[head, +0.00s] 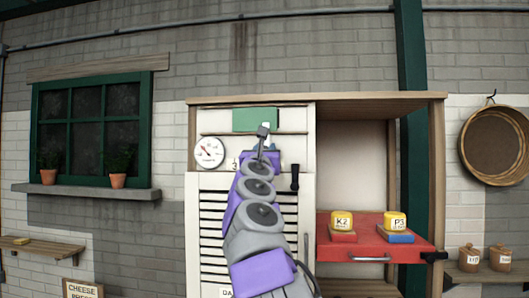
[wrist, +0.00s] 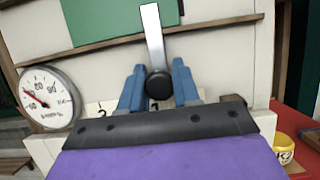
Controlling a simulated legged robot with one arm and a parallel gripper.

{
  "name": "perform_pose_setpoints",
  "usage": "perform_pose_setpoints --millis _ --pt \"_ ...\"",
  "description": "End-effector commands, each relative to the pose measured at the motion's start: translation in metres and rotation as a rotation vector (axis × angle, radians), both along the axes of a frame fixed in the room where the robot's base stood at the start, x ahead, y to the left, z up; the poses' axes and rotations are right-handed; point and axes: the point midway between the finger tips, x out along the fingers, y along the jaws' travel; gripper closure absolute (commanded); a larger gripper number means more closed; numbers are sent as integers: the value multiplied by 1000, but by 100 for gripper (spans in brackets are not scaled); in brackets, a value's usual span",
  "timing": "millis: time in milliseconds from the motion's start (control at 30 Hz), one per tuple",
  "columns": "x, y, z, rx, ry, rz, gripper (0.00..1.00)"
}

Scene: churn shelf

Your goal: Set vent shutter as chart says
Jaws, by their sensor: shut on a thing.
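A pale lever (wrist: 153,35) with a black round knob (wrist: 159,84) stands near upright on the front of a white cabinet (head: 306,230). My gripper (wrist: 158,74) has its blue fingers on both sides of the knob and is shut on it. The lever also shows in the head view (head: 263,131), above my wrist. A green panel (head: 255,114) sits behind the lever top. A card starting "DA" (head: 226,292) is mostly hidden and cut off below.
A round dial gauge (head: 209,153) is left of the lever. A black handle (head: 295,177) is on the cabinet's right. A red drawer (head: 375,228) stands out at the right, bearing yellow-topped blocks K2 (head: 342,221) and P3 (head: 395,222).

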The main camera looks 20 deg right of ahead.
Motion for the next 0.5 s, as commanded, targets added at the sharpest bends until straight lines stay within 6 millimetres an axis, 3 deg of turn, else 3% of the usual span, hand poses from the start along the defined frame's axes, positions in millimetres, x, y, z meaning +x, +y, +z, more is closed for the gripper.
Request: perform_pose_setpoints --millis 500 --pt "8 13 0 0 1 0 100"
